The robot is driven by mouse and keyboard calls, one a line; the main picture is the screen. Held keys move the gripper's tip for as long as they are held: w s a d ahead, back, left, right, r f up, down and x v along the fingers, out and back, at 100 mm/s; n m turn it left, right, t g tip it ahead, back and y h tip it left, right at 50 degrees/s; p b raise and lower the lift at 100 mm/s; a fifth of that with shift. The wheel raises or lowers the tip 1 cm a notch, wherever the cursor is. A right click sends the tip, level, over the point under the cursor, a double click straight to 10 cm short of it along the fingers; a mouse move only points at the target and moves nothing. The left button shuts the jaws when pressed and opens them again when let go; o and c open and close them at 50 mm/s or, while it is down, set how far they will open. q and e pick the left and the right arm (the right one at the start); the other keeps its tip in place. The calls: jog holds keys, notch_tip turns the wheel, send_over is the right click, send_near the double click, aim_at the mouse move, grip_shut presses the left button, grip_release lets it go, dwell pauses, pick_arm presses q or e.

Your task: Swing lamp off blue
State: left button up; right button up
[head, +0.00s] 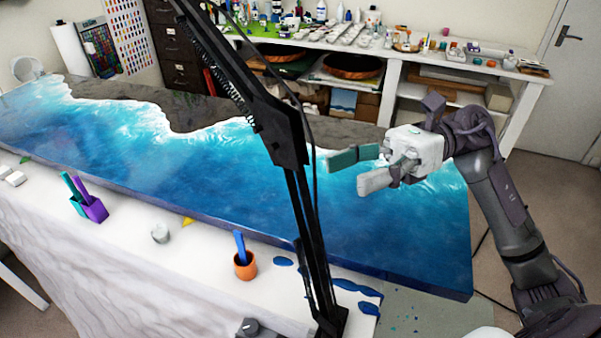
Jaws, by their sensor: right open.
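A black jointed lamp arm (275,128) with a coiled spring rises from the near table edge and crosses the blue resin panel (390,232) in the picture. Its lamp head is out of view above the top edge. The panel is a long slab with blue water, white foam and a dark grey shore, lying on the white-covered table. My right gripper (357,171) is open and empty above the panel's right part, to the right of the lamp arm and apart from it in the picture. My left gripper is not in view.
Blue spills (355,288) lie near the lamp's foot. A crowded white shelf (450,75) stands behind.

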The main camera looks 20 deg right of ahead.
aim_at(301, 188)
jog(key=shift+a+p, duration=1.5)
jog(key=shift+a, duration=2.45)
jog(key=shift+c, duration=0.3)
grip_shut()
